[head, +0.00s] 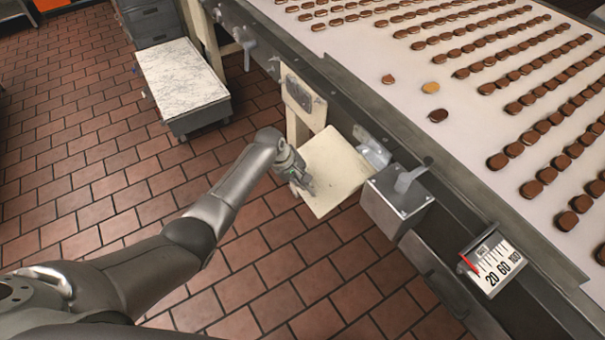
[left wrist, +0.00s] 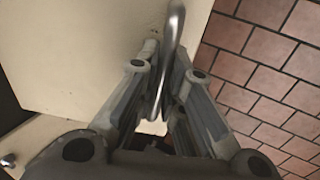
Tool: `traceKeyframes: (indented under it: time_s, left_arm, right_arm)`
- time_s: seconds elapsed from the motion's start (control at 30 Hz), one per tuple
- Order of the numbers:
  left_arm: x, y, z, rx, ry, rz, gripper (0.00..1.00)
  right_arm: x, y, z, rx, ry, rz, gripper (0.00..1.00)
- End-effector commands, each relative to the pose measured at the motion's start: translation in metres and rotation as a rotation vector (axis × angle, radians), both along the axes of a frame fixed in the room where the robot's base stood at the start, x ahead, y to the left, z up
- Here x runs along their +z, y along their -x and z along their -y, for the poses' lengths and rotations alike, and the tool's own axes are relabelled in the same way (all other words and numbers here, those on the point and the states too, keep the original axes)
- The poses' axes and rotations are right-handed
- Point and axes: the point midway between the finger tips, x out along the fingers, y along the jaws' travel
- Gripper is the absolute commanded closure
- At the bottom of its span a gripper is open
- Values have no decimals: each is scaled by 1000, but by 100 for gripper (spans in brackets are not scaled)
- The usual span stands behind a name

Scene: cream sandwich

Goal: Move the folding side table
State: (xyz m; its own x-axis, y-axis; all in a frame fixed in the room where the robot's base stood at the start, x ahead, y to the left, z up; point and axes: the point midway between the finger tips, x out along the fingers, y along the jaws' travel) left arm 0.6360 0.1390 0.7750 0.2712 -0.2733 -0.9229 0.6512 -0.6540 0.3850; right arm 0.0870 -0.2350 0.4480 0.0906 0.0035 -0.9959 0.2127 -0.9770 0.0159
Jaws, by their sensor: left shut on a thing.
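The folding side table (head: 338,168) is a cream square panel at the side of the conveyor, roughly mid-frame in the head view. In the left wrist view its cream surface (left wrist: 75,50) fills the upper left. A curved metal handle (left wrist: 176,18) stands at the panel's right edge in that view. My left gripper (head: 303,183) is at the panel's left edge. In the left wrist view its fingers (left wrist: 168,62) are closed in on the handle, with the bar between them. My right gripper is not in view.
The conveyor (head: 375,60) carries several rows of brown cookies. A grey control box (head: 395,203) and a dial scale (head: 492,265) sit on its near side. A marble-topped cart (head: 180,75) stands at the back left. The brick-tiled floor (head: 90,170) is open between them.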

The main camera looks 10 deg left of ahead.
Motion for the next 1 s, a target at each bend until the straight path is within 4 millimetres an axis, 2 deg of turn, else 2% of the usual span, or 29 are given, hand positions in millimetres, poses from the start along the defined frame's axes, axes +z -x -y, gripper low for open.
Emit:
traceKeyframes:
  time_s: [0.03,0.1,0.43,0.7,1.0]
  left_arm:
    - [16,-1,1,-4,-20,-19,100]
    - [24,-1,2,-4,-49,-48,100]
    - [58,-1,2,-4,-158,-155,100]
    - [68,-2,3,-3,-160,-159,100]
    - [71,-3,4,-4,-158,-156,100]
  right_arm:
    - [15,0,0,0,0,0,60]
    - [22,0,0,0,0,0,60]
    - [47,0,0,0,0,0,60]
    - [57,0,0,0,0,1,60]
    - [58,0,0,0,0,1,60]
